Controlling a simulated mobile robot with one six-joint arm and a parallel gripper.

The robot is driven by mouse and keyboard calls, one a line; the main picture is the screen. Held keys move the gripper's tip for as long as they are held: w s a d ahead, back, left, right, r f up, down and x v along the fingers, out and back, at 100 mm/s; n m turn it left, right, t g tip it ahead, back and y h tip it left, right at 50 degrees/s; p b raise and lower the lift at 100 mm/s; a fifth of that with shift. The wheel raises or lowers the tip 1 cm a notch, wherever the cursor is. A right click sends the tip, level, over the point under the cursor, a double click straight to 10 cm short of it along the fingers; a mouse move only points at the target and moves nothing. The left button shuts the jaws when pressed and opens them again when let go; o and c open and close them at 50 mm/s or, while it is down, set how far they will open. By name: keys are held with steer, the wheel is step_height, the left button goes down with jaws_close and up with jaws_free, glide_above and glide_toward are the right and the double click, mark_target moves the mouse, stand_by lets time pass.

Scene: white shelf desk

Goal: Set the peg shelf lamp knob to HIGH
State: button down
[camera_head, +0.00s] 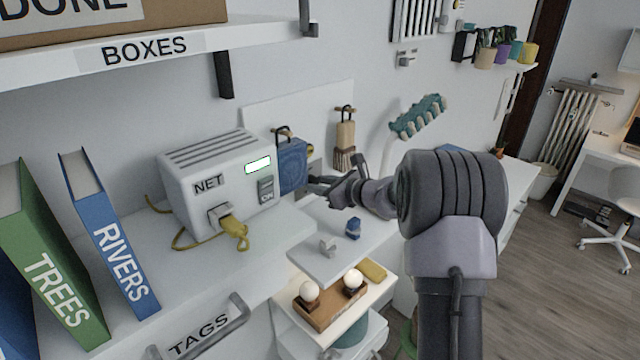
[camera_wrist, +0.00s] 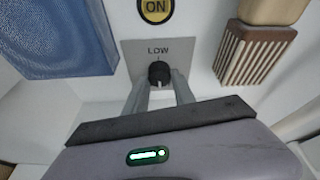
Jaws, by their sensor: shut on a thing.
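The black lamp knob (camera_wrist: 158,71) sits on a grey plate (camera_wrist: 192,58) on the wall in the wrist view. The plate reads LOW just above the knob. The knob's pointer is too small to read clearly. In the head view my gripper (camera_head: 322,186) reaches the wall beside the blue hanging item, and the knob is hidden there.
A blue item (camera_head: 293,165) hangs close left of my gripper, and a wood brush (camera_head: 345,142) hangs to its right. A white NET box (camera_head: 205,185) stands left. Small objects, including a blue one (camera_head: 353,229), sit on the shelf below my gripper.

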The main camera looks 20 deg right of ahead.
steer(key=c, duration=1)
jaws_free()
steer(key=shift+c, duration=0.2)
steer(key=v, duration=1.7)
steer(key=shift+s+d+b, duration=0.15)
steer(key=shift+b, duration=0.2)
steer(key=shift+f, duration=0.1)
